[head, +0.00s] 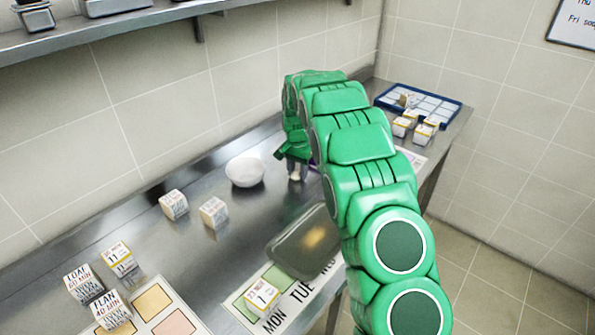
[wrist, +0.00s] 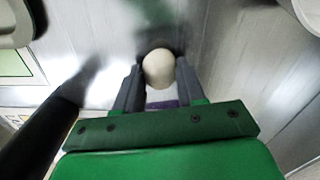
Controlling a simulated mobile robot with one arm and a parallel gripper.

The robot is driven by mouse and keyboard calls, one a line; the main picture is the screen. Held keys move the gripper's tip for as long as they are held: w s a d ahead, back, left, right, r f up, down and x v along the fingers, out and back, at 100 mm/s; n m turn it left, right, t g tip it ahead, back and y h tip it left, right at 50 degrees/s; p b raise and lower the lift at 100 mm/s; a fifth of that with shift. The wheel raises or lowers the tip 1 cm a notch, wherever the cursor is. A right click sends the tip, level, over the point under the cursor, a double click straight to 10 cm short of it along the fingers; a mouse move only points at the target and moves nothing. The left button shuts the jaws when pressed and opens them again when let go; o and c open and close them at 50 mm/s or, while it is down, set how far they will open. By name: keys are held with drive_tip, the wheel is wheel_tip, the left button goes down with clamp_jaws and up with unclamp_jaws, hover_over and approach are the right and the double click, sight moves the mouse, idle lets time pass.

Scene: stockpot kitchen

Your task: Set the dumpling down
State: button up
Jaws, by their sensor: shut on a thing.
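My gripper (head: 296,172) is over the steel counter, to the right of the white bowl, with its jaws pointing down. In the wrist view its two dark fingers (wrist: 158,88) are shut on a pale, rounded dumpling (wrist: 159,69). In the head view only a small pale bit shows at the fingertips, and my arm hides much of that area. I cannot tell whether the dumpling touches the counter. A purple strip (wrist: 163,104) shows behind the dumpling, between the fingers.
The white bowl (head: 245,172) is close on the left. A grey tray (head: 290,262) lies nearer, partly on a day-marked mat (head: 286,313). Labelled boxes (head: 174,204) stand farther left. Bare counter (head: 215,260) lies between.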

drive_tip(key=shift+f, duration=0.15)
drive_tip(key=o, duration=1)
drive_tip(key=shift+o, duration=0.2)
